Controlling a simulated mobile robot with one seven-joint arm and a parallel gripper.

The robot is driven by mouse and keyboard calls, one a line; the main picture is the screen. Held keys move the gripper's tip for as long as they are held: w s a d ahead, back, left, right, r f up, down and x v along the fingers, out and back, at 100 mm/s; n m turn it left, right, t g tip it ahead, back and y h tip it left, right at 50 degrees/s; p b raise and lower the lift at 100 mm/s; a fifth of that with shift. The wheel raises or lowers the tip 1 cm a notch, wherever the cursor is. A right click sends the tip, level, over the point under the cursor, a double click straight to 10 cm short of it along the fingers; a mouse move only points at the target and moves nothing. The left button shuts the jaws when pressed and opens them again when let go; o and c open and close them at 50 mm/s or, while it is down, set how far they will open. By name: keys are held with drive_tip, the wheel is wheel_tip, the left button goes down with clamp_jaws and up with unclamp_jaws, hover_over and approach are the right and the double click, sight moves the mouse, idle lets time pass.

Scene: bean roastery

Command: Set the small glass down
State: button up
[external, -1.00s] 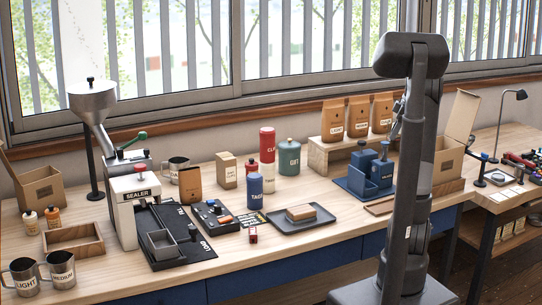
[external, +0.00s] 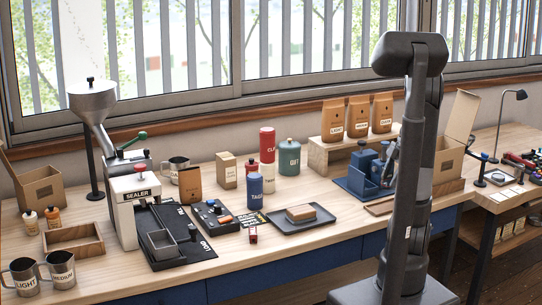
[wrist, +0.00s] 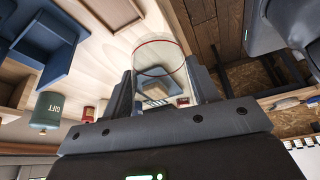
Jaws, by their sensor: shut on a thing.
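The small glass (wrist: 158,54) is clear, with a red line around its rim. It shows in the wrist view between the two fingers of my gripper (wrist: 161,88), which is shut on it. In the external view, a small part of my gripper (external: 391,158) shows beside my dark arm column, by the right side of the blue station (external: 355,184). I cannot make out the glass there; it is hidden or too small. Whether the glass touches any surface cannot be told.
A wooden shelf (external: 318,154) with several bags stands behind. An open cardboard box (external: 449,164) stands right of my arm.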

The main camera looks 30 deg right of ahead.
drive_tip(key=w+a+f, duration=0.2)
drive_tip(key=a, duration=0.1)
drive_tip(key=w+a+f, duration=0.5)
drive_tip(key=f, duration=0.1)
drive_tip(key=shift+w+a+f, duration=0.15)
drive_tip(key=shift+w+a, duration=0.15)
drive_tip(key=shift+a, duration=0.1)
drive_tip(key=shift+f, duration=2.05)
drive_tip(key=shift+f, duration=0.1)
drive_tip(key=o, duration=1)
drive_tip(key=shift+o, duration=0.2)
